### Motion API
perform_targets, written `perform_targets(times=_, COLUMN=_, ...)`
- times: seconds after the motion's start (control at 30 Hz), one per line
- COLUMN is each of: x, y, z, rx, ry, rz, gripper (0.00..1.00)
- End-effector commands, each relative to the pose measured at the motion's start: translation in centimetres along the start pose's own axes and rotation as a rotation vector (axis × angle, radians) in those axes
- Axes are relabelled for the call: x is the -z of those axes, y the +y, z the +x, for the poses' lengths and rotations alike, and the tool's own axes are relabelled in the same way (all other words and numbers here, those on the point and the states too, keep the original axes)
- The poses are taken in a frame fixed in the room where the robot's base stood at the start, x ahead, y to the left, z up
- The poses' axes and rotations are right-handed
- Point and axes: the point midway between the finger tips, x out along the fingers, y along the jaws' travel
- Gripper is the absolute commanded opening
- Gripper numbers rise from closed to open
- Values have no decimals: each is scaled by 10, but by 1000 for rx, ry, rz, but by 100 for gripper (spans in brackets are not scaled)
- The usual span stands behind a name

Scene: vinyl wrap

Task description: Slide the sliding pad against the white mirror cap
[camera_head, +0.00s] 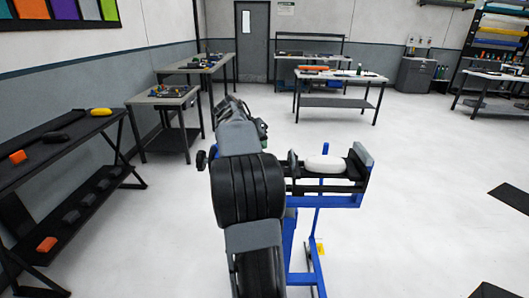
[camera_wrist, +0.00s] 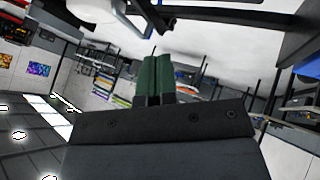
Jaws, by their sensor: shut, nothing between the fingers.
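The white mirror cap (camera_head: 324,163) rests on the black holder of a blue stand, right of my arm in the head view. In the wrist view, my gripper (camera_wrist: 155,66) shows two green finger pieces close together, with no object visible between them. I see no clear contact with the cap.
The blue stand (camera_head: 318,232) stands right beside my arm. A black rack (camera_head: 70,150) with orange, black and yellow items is at left. Work tables (camera_head: 340,76) stand toward the back.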

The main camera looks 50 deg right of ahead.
Motion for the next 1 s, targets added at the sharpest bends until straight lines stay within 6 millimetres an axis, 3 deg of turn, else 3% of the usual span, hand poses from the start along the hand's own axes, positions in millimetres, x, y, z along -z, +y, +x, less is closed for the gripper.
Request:
perform_targets(times=0.2, x=10, y=-7, z=61, rx=-3, ry=-23, rz=-9, gripper=0)
perform_targets(times=0.43, x=10, y=-8, z=106, rx=-3, ry=-27, rz=-9, gripper=0)
perform_targets(times=0.7, x=2, y=28, z=98, rx=-1, ry=-5, rz=1, gripper=0)
perform_targets(times=1.0, x=5, y=36, z=106, rx=0, ry=-8, rz=-4, gripper=0)
